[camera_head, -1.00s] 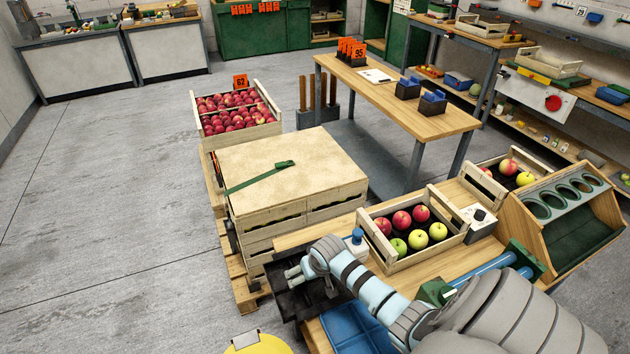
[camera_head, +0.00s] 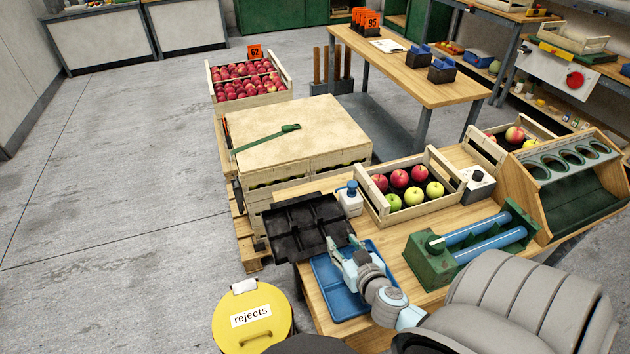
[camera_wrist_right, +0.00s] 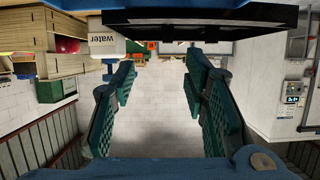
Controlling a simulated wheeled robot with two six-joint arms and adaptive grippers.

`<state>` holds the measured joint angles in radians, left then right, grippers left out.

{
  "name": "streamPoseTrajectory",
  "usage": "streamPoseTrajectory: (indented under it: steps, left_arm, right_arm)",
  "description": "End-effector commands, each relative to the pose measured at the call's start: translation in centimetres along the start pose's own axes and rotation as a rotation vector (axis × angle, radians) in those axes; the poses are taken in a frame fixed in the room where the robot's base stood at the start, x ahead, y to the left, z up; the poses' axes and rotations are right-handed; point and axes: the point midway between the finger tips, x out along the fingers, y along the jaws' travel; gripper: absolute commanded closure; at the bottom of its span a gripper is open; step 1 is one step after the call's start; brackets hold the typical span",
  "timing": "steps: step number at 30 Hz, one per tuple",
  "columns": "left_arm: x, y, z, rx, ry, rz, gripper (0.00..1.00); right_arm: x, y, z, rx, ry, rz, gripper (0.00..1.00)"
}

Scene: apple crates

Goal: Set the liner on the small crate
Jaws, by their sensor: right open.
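The black liner (camera_head: 318,232), a tray with several square pockets, lies empty at the left end of the near wooden bench, partly beyond its edge. The small crate (camera_head: 398,217) stands right of it on the bench, with red and green apples in dark pockets. My right gripper (camera_head: 341,261) is open over the blue tray (camera_head: 325,288), close to the liner's near right corner. In the right wrist view, my right gripper (camera_wrist_right: 158,100) shows its green pads wide apart with nothing between them. A black edge above, probably the liner, lies beyond the fingers. My left gripper is out of view.
A white pump bottle (camera_head: 350,197) stands between liner and crate. A green fixture with blue rollers (camera_head: 470,240) is at the right. A yellow rejects bin (camera_head: 275,305) stands at the front left. A crate stack (camera_head: 340,130) with a covered top stands behind the liner.

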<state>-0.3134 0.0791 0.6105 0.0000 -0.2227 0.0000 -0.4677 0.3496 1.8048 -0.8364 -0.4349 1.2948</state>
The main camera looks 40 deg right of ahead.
Motion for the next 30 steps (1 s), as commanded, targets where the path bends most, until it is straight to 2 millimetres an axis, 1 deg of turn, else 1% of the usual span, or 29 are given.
streamPoseTrajectory:
  steps: [1,3,6,8,9,12,14,15,17,18,21,22,26,27,29,30]
  left_arm:
    - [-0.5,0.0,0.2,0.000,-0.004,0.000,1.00]
    - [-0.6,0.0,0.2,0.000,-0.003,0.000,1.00]
    - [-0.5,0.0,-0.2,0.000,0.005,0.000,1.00]
    - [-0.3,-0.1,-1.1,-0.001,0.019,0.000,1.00]
    - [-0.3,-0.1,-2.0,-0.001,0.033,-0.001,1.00]
    - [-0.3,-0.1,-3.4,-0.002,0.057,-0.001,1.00]
    - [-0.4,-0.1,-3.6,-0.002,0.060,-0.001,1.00]
    - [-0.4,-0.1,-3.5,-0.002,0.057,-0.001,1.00]
    - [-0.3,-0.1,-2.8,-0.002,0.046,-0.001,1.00]
    - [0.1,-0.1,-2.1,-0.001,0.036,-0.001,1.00]
    - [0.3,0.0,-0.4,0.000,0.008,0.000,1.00]
    - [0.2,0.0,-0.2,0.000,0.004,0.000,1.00]
    - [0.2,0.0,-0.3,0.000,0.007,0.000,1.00]
    - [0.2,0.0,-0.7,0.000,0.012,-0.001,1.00]
    - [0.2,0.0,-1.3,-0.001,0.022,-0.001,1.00]
    - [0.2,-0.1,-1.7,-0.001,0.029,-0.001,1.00]
  right_arm:
    - [1.2,-0.2,-0.7,0.000,0.006,-0.003,0.59]
    - [3.6,-0.7,-0.9,-0.004,0.003,-0.009,0.59]
    - [6.5,-1.3,-1.0,-0.006,0.002,-0.019,0.59]
    - [7.6,-1.4,-1.0,-0.007,0.002,-0.022,0.59]
    - [8.1,-1.5,-1.0,-0.008,0.003,-0.023,0.59]
    - [8.9,-1.4,-1.2,-0.008,0.005,-0.022,0.59]
    - [9.8,-1.3,-1.4,-0.006,0.005,-0.020,0.59]
    - [10.6,-1.2,-1.5,-0.007,0.004,-0.017,0.59]
    - [11.8,-1.2,-1.5,-0.006,0.004,-0.016,0.59]
    - [12.6,-1.1,-1.4,-0.005,0.004,-0.014,0.59]
    - [13.5,-1.1,-1.3,-0.005,0.002,-0.014,0.59]
    - [13.6,-1.1,-1.4,-0.005,0.003,-0.015,0.59]
    - [13.6,-1.2,-1.5,-0.005,0.003,-0.016,0.59]
    - [13.6,-1.2,-1.5,-0.005,0.003,-0.017,0.63]
    - [13.6,-1.2,-1.5,-0.006,0.003,-0.017,0.72]
    - [13.6,-1.2,-1.5,-0.006,0.003,-0.017,0.79]
